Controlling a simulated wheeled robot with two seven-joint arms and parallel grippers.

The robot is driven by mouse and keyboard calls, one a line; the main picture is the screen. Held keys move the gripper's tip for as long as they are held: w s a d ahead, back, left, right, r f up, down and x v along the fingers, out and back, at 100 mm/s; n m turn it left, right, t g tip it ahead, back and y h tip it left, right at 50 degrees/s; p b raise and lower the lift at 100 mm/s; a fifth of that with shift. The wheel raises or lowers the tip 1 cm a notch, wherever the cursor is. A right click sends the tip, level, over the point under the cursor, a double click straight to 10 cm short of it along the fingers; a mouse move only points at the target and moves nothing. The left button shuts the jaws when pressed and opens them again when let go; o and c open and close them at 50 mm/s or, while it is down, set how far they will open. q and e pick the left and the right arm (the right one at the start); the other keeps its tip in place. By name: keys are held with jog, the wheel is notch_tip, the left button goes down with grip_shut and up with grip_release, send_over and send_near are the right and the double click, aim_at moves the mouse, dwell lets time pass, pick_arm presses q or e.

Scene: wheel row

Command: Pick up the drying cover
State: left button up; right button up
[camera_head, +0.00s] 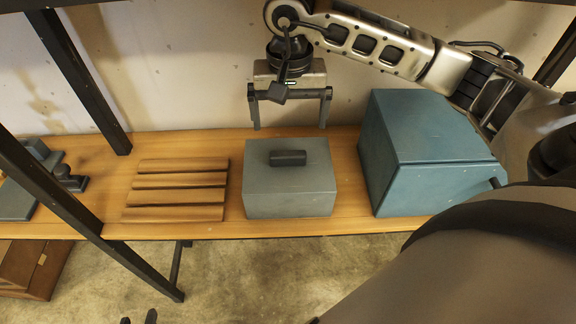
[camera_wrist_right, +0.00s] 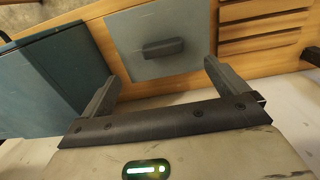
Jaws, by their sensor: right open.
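The drying cover appears to be the grey, box-shaped lid (camera_head: 289,193) with a dark bar handle (camera_head: 288,158) on top. It sits on the wooden bench, and it also shows in the right wrist view (camera_wrist_right: 150,62), between and beyond the fingers. My right gripper (camera_head: 290,127) is open and empty, above and behind the cover, with its fingers pointing down. It does not touch the handle. Only two dark fingertips of my left gripper (camera_head: 138,318) show at the bottom edge of the head view. They are apart with nothing visible between them.
A blue-teal box (camera_head: 425,155) stands close on the cover's right. A slatted wooden rack (camera_head: 177,191) lies on its left. The wooden bench (camera_head: 237,146) has narrow free strips between them. Dark metal posts (camera_head: 80,75) cross the left side, and a wall stands behind.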

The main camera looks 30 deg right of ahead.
aim_at(288, 156)
notch_tip(288, 156, down, 10)
jog(key=shift+a+f+p, duration=0.1)
jog(key=shift+f+p, duration=0.15)
jog(key=shift+p, duration=0.6)
jog(key=c, duration=1.3)
